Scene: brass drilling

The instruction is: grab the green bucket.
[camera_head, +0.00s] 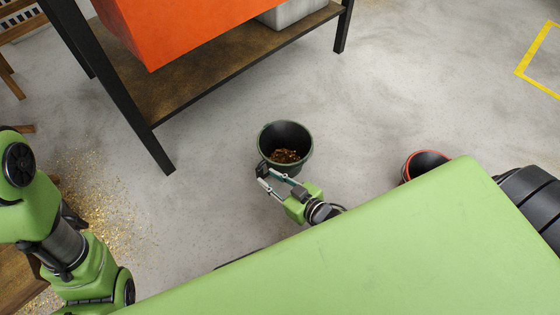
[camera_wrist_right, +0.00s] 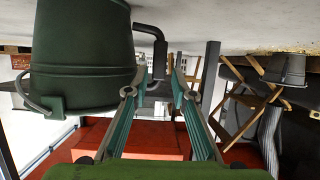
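The dark green bucket (camera_head: 298,134) stands upright on the floor with brass shavings inside. In the right wrist view, which is upside down, the bucket (camera_wrist_right: 80,50) fills the upper left. A black bent handle (camera_wrist_right: 157,48) sticks out from its side. My right gripper (camera_head: 270,178) is at the near side of the bucket. Its two teal fingers are apart, and the handle's end shows between their tips (camera_wrist_right: 157,82). I cannot tell whether either finger touches it. My left arm shows at the left, but its gripper is out of view.
A bucket with a red rim (camera_head: 424,162) stands to the right, partly hidden by my green body. A dark-legged table with a brown lower shelf (camera_head: 185,88) and an orange box (camera_head: 185,25) stands behind. Golden shavings (camera_head: 95,205) lie on the floor at left.

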